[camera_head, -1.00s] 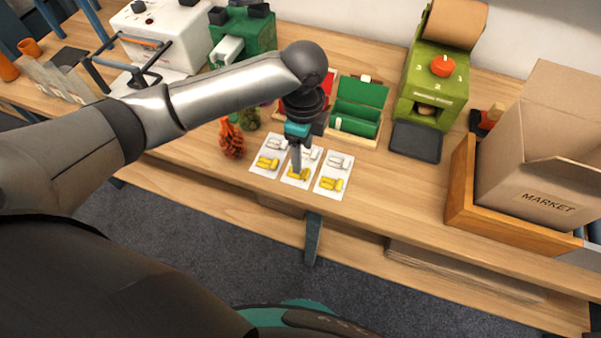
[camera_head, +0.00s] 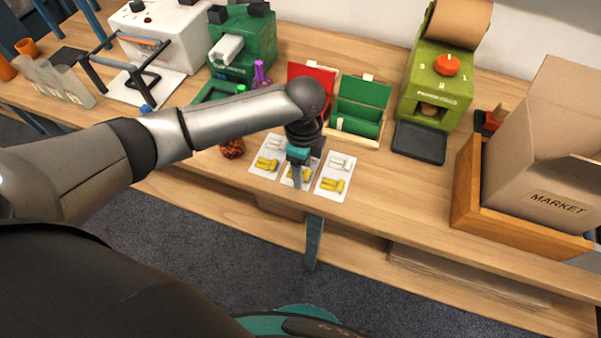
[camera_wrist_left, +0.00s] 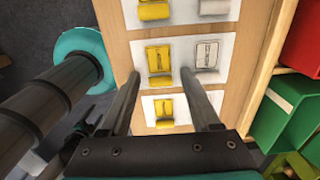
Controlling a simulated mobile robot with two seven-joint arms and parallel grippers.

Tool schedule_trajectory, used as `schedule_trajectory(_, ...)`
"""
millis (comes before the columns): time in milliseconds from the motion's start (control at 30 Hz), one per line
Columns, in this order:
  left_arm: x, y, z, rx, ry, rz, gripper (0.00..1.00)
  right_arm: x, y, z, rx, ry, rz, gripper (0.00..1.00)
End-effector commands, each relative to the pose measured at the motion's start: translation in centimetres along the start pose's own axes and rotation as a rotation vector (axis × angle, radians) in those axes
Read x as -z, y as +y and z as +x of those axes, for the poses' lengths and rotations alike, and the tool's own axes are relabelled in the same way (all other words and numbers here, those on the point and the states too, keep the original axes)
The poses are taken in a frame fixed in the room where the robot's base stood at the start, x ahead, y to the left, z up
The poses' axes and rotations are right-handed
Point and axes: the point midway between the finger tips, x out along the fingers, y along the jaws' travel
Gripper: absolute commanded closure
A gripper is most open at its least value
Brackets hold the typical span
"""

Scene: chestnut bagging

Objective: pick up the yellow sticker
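Three white cards lie in a row near the table's front edge, each with yellow and white stickers: the left card (camera_head: 258,172), the middle card (camera_head: 285,183) and the right card (camera_head: 327,192). Yellow stickers show on the left card (camera_head: 267,164) and the right card (camera_head: 332,185). My left gripper (camera_head: 297,183) is over the middle card and hides most of it. In the left wrist view, my left gripper (camera_wrist_left: 160,76) is open and empty. A yellow sticker (camera_wrist_left: 159,60) shows between its fingertips; whether they touch the card is unclear. My right gripper is not in view.
Behind the cards are an open green box (camera_head: 360,107) and a red box (camera_head: 318,76). A dark orange net bag (camera_head: 232,147) is partly behind my arm. A green machine (camera_head: 425,83) and a cardboard box (camera_head: 545,150) stand right. The table right of the cards is clear.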

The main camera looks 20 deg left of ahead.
Motion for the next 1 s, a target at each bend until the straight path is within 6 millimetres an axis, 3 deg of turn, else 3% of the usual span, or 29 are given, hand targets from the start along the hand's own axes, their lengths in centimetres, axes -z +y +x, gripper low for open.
schedule_trajectory(67,0.01,-0.01,-0.03,0.0,0.0,0.0,0.47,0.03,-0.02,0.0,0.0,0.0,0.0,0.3)
schedule_trajectory(533,0.0,-0.02,-0.04,0.0,0.0,0.0,1.0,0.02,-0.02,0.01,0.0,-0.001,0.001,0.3)
schedule_trajectory(1000,0.0,-0.03,-0.23,0.001,0.0,0.0,1.0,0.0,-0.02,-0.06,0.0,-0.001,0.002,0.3)
